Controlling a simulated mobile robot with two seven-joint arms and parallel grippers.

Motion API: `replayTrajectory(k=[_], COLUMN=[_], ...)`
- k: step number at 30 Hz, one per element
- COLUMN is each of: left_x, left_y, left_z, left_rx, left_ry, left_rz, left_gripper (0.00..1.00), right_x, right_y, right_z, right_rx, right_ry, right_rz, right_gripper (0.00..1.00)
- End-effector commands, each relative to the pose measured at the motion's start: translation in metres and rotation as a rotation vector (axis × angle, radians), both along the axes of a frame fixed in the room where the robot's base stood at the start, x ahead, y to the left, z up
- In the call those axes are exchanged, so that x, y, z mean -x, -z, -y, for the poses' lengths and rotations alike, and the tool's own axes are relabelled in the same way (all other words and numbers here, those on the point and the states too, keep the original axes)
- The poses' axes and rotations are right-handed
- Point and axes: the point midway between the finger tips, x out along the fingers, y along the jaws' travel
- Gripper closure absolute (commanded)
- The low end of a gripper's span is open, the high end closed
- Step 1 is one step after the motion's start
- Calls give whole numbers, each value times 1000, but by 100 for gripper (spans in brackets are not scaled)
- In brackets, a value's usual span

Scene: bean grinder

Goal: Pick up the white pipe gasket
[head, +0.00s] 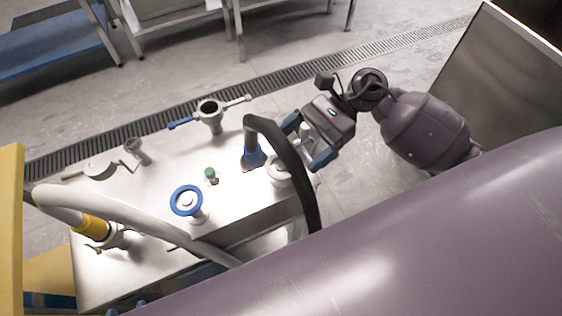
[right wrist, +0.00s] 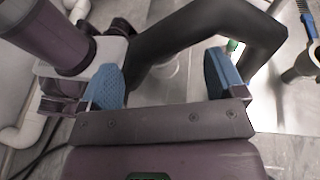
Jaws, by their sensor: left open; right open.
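I cannot make out the white pipe gasket for certain. A pale round piece (head: 279,174) lies at the table's right end, partly hidden by the black hose. A pale disc (right wrist: 172,72) also shows between the fingers in the right wrist view; I cannot tell whether either is the gasket. My right gripper (head: 305,141) is open with its blue fingers apart, at the table's right end next to the black hose. It also shows in the right wrist view (right wrist: 167,82), with nothing seen gripped. My left gripper is not in view.
The black hose (head: 290,160) arches up from a blue fitting (head: 253,155) close to my right gripper. On the metal table (head: 150,205) stand a blue-ringed fitting (head: 186,201), a blue-handled clamp (head: 210,112), a small green piece (head: 210,173) and a white hose (head: 140,215).

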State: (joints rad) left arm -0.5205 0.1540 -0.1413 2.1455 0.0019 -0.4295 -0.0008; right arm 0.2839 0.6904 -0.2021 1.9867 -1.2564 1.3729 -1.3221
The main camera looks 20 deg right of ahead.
Motion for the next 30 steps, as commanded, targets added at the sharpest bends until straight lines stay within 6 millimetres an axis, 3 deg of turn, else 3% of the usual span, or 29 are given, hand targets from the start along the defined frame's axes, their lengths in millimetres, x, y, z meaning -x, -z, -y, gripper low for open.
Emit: replayTrajectory(k=[7,17,27,30], left_x=[1,1,1,1], left_y=[1,1,1,1], left_z=[0,-1,-2,-3], left_rx=[1,-2,-6,-6], left_ry=[-1,0,3,2], left_rz=[-2,-3,-4,-4], left_gripper=[46,46,46,46], right_x=[11,12,12,12], right_y=[9,11,11,11], right_z=[-30,-36,-35,-35], right_rx=[-3,-1,-1,-1], right_ry=[-1,0,-1,-1], right_rz=[-1,-1,-1,-1], right_gripper=[11,11,60,63])
